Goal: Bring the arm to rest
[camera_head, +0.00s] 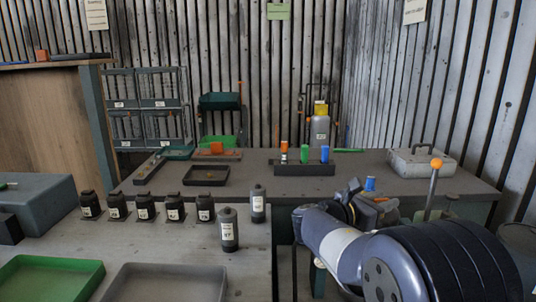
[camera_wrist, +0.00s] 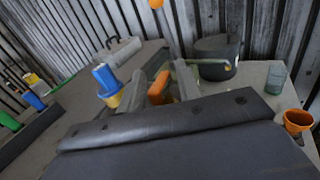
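My arm reaches in from the lower right of the head view. My gripper (camera_head: 368,203) is beyond its wrist, over the gap by the right end of the back bench, and partly hidden by the arm.
The back bench (camera_head: 270,190) carries a rack (camera_head: 290,169) with coloured cylinders and a grey case (camera_head: 420,165). An orange-topped lever (camera_head: 434,180) stands close to my arm. Dark bottles (camera_head: 145,207) line the front bench. An orange cup (camera_wrist: 297,121) is at right in the wrist view.

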